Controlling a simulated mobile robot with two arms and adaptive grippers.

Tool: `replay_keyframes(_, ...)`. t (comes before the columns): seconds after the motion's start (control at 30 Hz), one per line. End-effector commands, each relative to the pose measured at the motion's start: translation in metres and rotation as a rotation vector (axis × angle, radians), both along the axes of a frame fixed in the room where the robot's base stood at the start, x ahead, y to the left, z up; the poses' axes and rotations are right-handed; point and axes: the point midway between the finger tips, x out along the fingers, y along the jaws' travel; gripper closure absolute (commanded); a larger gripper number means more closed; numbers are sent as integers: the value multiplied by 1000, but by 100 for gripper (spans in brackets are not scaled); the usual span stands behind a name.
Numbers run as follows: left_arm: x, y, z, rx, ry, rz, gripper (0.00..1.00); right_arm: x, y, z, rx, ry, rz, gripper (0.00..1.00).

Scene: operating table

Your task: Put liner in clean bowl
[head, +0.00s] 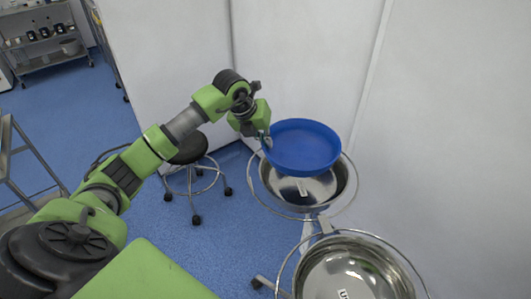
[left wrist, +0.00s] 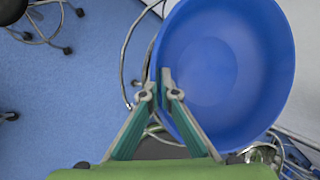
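The blue liner (head: 303,146) is a round, shallow blue basin. My left gripper (head: 267,140) is shut on its left rim and holds it tilted over the far metal bowl (head: 328,192). In the left wrist view both fingertips (left wrist: 160,82) pinch the rim of the liner (left wrist: 222,62). The far bowl sits in a ring stand, with its back part hidden by the liner; a small label in it is too small to read. The near metal bowl (head: 352,272) is empty, with a label starting "Us". My right gripper is not in view.
A ring (head: 352,202) surrounds the far bowl, and another ring surrounds the near one. White walls (head: 300,60) stand close behind the bowls. A dark round stool (head: 188,148) stands left of them, below my left arm. Blue floor is open at left.

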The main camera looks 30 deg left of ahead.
Motion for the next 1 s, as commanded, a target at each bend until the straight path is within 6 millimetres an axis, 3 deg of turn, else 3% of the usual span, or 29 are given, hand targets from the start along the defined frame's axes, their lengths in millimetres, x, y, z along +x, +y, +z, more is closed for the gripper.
replay_keyframes(0.2,2,2,-37,0,1,0,100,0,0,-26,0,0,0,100)
replay_keyframes(0.97,2,3,-47,1,0,0,100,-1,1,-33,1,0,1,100)
replay_keyframes(1.0,1,3,-47,0,1,0,96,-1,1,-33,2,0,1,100)
